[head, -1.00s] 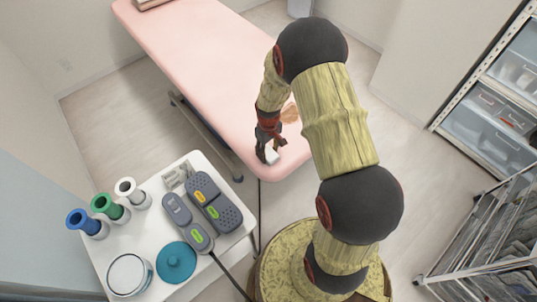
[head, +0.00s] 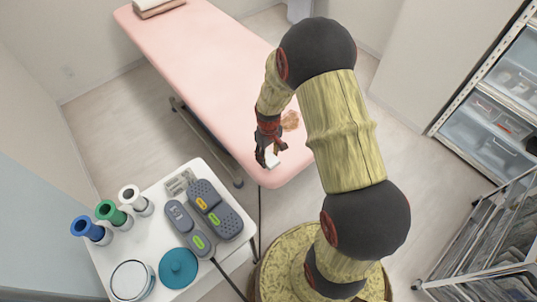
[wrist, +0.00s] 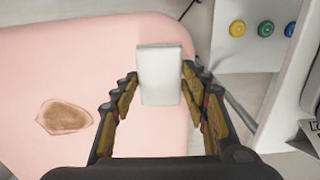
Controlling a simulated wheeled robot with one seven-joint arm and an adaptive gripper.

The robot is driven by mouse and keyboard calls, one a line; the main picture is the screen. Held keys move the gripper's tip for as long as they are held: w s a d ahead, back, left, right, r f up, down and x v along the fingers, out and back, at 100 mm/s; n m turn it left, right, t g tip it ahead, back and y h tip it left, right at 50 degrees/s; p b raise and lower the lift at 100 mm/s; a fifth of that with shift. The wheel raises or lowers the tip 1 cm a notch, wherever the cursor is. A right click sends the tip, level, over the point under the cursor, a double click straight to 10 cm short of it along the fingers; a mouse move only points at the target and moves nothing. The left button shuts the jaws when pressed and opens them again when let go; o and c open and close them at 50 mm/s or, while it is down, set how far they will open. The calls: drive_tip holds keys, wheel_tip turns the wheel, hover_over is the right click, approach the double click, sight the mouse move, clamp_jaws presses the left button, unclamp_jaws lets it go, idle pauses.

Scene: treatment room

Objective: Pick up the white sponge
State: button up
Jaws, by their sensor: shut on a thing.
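The white sponge (wrist: 160,75) is a small white block between the fingers of my gripper (wrist: 160,85) in the wrist view. My gripper is shut on it, with a finger along each side. In the head view my gripper (head: 269,158) is over the near end of the pink treatment bed (head: 205,65), and the sponge (head: 272,161) shows partly below the fingers. The head view does not clearly show how high the sponge is above the bed.
A brown stain (wrist: 66,116) marks the bed beside my gripper. A white cart (head: 150,228) at the lower left holds colored tubes, grey remotes and a teal lid (head: 178,267). Shelves (head: 505,95) and a wire rack (head: 480,245) stand at the right.

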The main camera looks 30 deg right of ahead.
sight(268, 164)
drive_tip(key=s+r, duration=0.1)
drive_tip(key=a+r+p, duration=0.1)
drive_tip(key=r, duration=0.1)
drive_tip(key=s+r, duration=0.1)
drive_tip(key=shift+s+a+r, duration=0.15)
drive_tip(key=shift+s+a, duration=0.1)
drive_tip(key=shift+s, duration=0.05)
drive_tip(key=s+a+r+p, duration=0.3)
drive_tip(key=s+a, duration=0.1)
drive_tip(key=s, duration=0.4)
drive_tip(key=shift+a+r, duration=0.3)
drive_tip(key=shift+r, duration=0.1)
drive_tip(key=o, duration=0.6)
drive_tip(key=c, duration=0.4)
drive_tip(key=shift+c, duration=0.3)
